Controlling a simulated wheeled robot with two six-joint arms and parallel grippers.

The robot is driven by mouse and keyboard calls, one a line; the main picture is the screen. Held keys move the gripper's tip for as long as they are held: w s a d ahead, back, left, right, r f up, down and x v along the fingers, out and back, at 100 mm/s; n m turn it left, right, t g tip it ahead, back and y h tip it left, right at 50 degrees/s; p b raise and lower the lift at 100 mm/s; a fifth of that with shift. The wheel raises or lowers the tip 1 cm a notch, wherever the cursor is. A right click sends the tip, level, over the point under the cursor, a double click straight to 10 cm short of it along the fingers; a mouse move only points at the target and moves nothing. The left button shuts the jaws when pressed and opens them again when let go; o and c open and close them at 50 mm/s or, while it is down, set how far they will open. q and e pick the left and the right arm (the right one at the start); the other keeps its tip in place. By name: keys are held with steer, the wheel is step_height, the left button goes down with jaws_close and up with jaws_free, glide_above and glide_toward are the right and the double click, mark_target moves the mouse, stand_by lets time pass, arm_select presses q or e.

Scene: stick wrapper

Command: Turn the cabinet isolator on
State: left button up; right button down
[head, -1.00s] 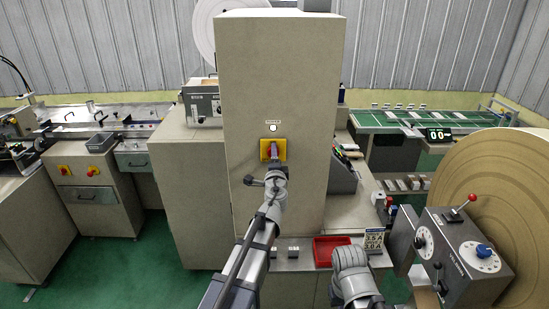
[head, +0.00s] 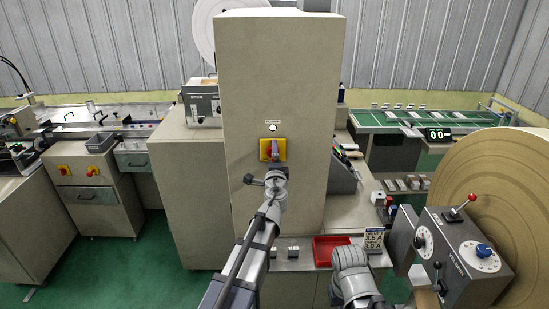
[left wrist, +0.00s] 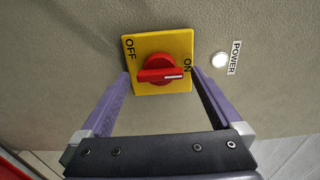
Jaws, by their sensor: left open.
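The cabinet isolator is a red knob (left wrist: 158,76) on a yellow plate (left wrist: 150,40) marked OFF and ON. In the left wrist view the knob lies sideways, and its white mark points right, toward the ON side. In the head view the yellow plate (head: 264,147) is on the front of the tall beige cabinet (head: 280,70), partly hidden by my left gripper. My left gripper (left wrist: 160,78) is open, with a purple finger on either side of the knob and gaps between them and it. My right arm shows at the bottom of the head view; its jaws are not visible.
A round white lamp (head: 273,128) labelled POWER sits above the plate. A red tray (head: 328,250) is on the low ledge right of my left arm. A grey control box (head: 462,250) and a large brown roll (head: 500,180) stand at the right.

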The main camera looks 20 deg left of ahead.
arm_select(q)
steer(key=v, duration=0.7)
steer(key=shift+s, duration=0.4)
steer(key=shift+d, duration=0.1)
steer(key=s+d+f+n+g+y+b, duration=0.1)
steer(key=s+f+n+g+b, duration=0.3)
steer(key=f, duration=0.5)
steer(key=s+d+f+n+g+b, duration=0.1)
steer(key=s+f+n+g, duration=0.5)
steer(key=f, duration=0.3)
steer(key=s+d+f+g+h+b, duration=0.1)
steer(key=s+d+f+g+h, duration=0.1)
steer(key=s+d+f, duration=0.4)
steer(key=s+d+f+n+g+h+b, duration=0.1)
steer(key=s+d+f+g, duration=0.4)
steer(key=s, duration=0.8)
steer(key=shift+d+f+g+h+b, duration=0.35)
steer(key=shift+d+h+b, duration=0.2)
steer(key=shift+h, duration=0.35)
